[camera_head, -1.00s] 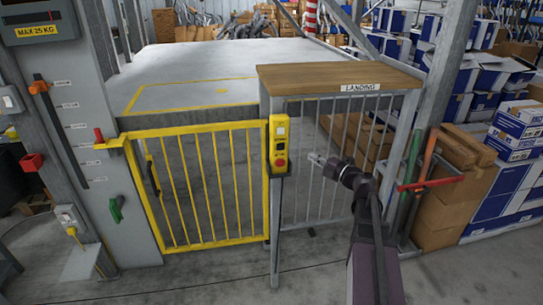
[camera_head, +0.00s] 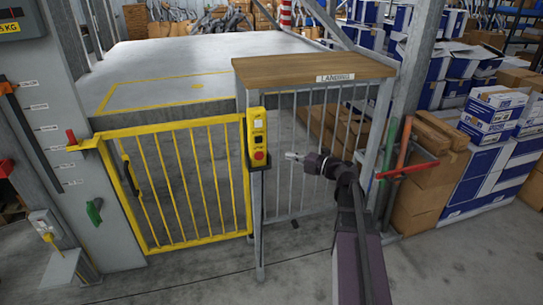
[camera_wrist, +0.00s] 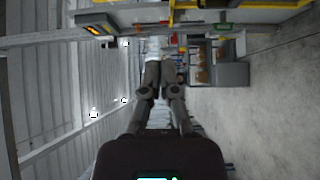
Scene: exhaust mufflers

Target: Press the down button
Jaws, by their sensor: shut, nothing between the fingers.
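A yellow push-button box (camera_head: 257,138) is mounted on the grey post at the right end of the yellow gate. It has a pale button at the top, a dark part in the middle and a red round button (camera_head: 259,155) at the bottom. Its markings are too small to read, so I cannot tell which is the down button. My gripper (camera_head: 290,155) is shut and empty, pointing left, just right of the box in the picture and apart from it. In the wrist view, its fingers (camera_wrist: 159,66) are together; I cannot surely pick out the box there.
The yellow gate (camera_head: 180,185) stands left of the box. A wooden-topped stand (camera_head: 305,68) marked LANDING, with grey bars, is behind my gripper. Red and green handles (camera_head: 405,168) stand at right, near stacked cartons (camera_head: 430,185). The foreground floor is clear.

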